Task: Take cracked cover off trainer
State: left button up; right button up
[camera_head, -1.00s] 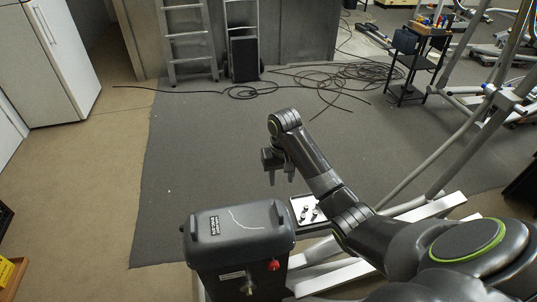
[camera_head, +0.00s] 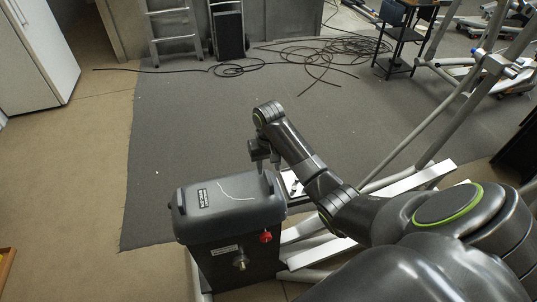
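The cracked cover (camera_head: 232,197) is a dark grey lid with a pale crack line and a label, sitting on top of the trainer's dark housing (camera_head: 225,262). The housing has a red knob (camera_head: 265,237) and a brass-coloured fitting (camera_head: 240,262) on its front. My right gripper (camera_head: 264,166) points down at the far right edge of the cover, close to it. Its fingertips are partly hidden at the cover's edge, so contact and the finger gap are unclear. My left gripper is out of view.
A small white tray (camera_head: 291,184) sits right of the cover, partly behind my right arm. The trainer's pale frame bars (camera_head: 408,180) run to the right. Cables (camera_head: 320,48) lie on the mat farther back. A ladder (camera_head: 172,25) and white cabinet (camera_head: 38,50) stand behind. The mat at left is clear.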

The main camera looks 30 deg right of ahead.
aim_at(269, 177)
jog(key=shift+f, duration=3.2)
grip_shut()
